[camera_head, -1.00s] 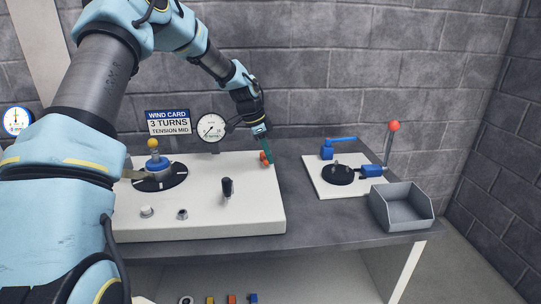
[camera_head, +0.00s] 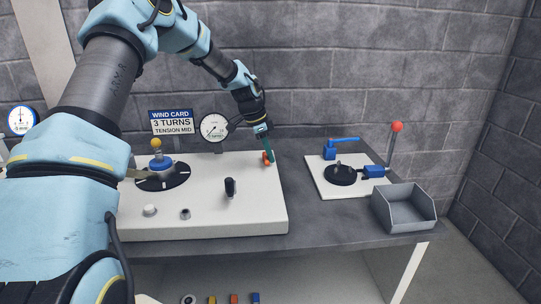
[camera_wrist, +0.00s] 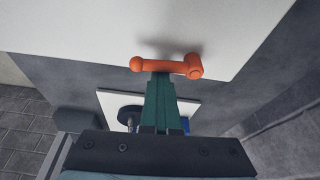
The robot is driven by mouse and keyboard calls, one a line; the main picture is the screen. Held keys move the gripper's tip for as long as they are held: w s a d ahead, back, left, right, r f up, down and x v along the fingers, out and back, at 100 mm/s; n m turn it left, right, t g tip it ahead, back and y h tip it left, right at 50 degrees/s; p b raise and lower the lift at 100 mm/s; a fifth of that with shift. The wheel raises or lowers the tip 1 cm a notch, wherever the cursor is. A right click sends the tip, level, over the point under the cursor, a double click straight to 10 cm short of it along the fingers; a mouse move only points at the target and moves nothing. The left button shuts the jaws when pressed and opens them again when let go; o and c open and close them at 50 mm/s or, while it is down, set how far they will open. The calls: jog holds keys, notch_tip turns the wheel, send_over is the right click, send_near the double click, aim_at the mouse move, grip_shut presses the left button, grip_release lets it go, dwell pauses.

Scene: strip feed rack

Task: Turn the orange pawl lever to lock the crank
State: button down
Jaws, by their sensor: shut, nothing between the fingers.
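The orange pawl lever (camera_wrist: 168,66) lies crosswise in the wrist view, with a round knob at its left end and a thicker hub at its right end. It also shows, small, at the back right of the white panel in the head view (camera_head: 267,158). My gripper (camera_wrist: 160,78) has its green fingers shut with nothing between them. The fingertips are at the lever's near side, close to its middle; I cannot tell whether they touch it. The crank (camera_head: 157,158), with a yellow knob and blue hub, stands on a black dial on the panel's left.
The white panel (camera_head: 255,220) also carries a black knob (camera_head: 230,187). To the right are a white plate (camera_head: 326,184) with a blue lever and a red-knobbed lever, and a grey open bin (camera_head: 404,207). A gauge (camera_head: 213,127) and wind card (camera_head: 171,122) stand behind.

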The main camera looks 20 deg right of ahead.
jog(key=shift+w, duration=0.35)
jog(key=shift+s+d+f, duration=0.1)
jog(key=shift+s+d, duration=0.05)
jog(key=shift+d, duration=0.2)
jog(key=d, duration=0.1)
jog(key=s+d, duration=0.1)
jog(key=shift+s+d+f, duration=0.15)
jog(key=shift+d+f, duration=0.15)
jog(key=shift+d, duration=0.1)
jog(key=b+v, duration=0.2)
jog(key=v, duration=0.8)
jog(key=shift+w+d+b, duration=0.2)
jog(key=shift+d+b, duration=0.1)
jog(key=shift+b, duration=0.1)
jog(key=shift+r, duration=0.1)
